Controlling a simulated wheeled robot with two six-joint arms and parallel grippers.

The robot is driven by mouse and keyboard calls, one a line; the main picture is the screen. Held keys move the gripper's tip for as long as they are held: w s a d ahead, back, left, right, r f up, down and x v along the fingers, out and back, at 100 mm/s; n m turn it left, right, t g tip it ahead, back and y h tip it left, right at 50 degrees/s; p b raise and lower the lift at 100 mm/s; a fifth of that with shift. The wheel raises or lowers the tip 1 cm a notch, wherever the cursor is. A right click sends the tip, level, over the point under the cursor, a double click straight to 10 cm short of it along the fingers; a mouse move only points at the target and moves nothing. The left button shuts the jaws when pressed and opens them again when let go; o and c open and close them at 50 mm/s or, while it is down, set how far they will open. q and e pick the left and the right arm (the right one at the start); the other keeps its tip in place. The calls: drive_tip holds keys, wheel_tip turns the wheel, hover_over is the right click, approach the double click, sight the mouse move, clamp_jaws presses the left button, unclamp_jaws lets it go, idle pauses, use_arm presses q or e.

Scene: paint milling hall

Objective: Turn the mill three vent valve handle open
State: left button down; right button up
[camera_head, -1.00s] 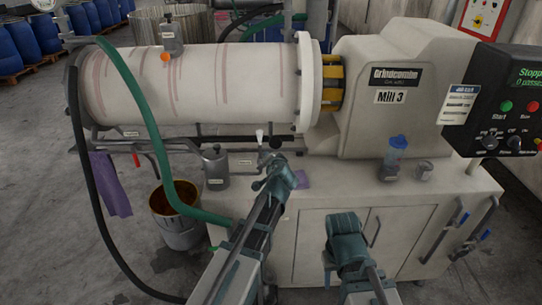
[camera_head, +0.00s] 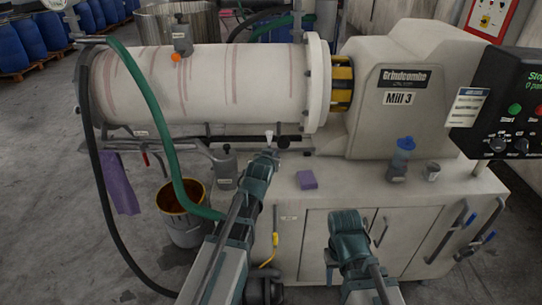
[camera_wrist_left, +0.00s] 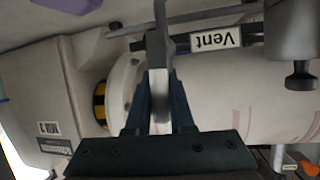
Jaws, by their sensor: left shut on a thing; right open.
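Mill 3 (camera_head: 398,98) stands ahead, its pale drum (camera_head: 200,90) lying to the left. In the left wrist view, the fingers of my left gripper (camera_wrist_left: 160,115) are shut on a grey, pale-ended vent valve handle (camera_wrist_left: 160,88), beside the "Vent" label (camera_wrist_left: 215,40). In the head view my left gripper (camera_head: 266,158) reaches to the pipe below the drum. A small white piece (camera_head: 269,135) shows just beyond it; the held part of the handle is hidden there. My right gripper (camera_head: 346,222) is low before the cabinet, open and apart from the valve; its fingertips are hard to see.
A green hose (camera_head: 165,150) hangs left, by a bucket (camera_head: 186,225). The control box (camera_head: 510,110) juts out at right.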

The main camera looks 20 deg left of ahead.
use_arm(q)
drive_tip(key=shift+s+a+f, duration=0.1)
drive_tip(key=shift+s, duration=0.05)
use_arm(e)
drive_tip(key=shift+a+f, duration=0.1)
drive_tip(key=shift+a, duration=0.05)
idle(0.4)
use_arm(q)
drive_tip(key=c, duration=0.8)
unclamp_jaws()
